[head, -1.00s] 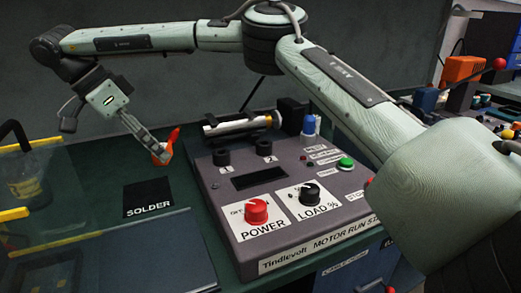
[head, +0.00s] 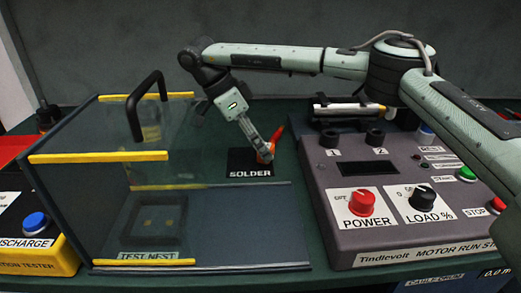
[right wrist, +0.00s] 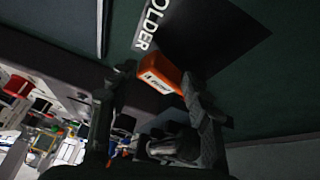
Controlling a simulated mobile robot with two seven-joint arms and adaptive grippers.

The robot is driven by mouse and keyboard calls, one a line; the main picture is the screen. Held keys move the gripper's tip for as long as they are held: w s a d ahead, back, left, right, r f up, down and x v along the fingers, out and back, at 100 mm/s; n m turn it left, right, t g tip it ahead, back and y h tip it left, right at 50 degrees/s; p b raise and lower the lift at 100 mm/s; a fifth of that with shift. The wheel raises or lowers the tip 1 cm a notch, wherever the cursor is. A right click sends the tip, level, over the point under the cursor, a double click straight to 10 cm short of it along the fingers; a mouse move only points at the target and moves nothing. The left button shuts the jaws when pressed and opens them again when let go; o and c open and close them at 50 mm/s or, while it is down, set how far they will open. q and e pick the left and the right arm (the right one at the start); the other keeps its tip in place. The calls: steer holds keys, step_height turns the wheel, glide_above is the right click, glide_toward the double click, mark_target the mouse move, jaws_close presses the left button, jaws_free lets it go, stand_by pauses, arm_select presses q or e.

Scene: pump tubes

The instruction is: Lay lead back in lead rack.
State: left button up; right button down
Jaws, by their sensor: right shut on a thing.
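My right gripper (head: 262,150) is shut on a small orange piece (head: 275,141), above the back right of the black SOLDER pad (head: 241,159). In the right wrist view the orange piece (right wrist: 161,74) has a white label with dark lettering and sits at the fingertips. It may be an end of the lead, but I cannot tell. No cable is clear on it. I cannot pick out a lead rack in these frames. My left gripper is not in view.
A clear-walled case (head: 60,190) with yellow edges and a black handle stands left of the pad. Right of the pad is the grey motor run station (head: 345,190) with knobs and a cylinder behind. A yellow discharge tester (head: 62,257) stands far left.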

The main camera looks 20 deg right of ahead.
steer(key=shift+f, duration=0.85)
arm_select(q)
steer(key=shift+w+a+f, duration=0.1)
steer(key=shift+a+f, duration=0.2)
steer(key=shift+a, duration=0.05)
arm_select(e)
steer(key=c, duration=0.9)
jaws_free()
steer(key=shift+o, duration=1)
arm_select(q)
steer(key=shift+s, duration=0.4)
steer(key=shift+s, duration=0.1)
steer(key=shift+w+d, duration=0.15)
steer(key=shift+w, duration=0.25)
arm_select(e)
steer(key=v, duration=1.2)
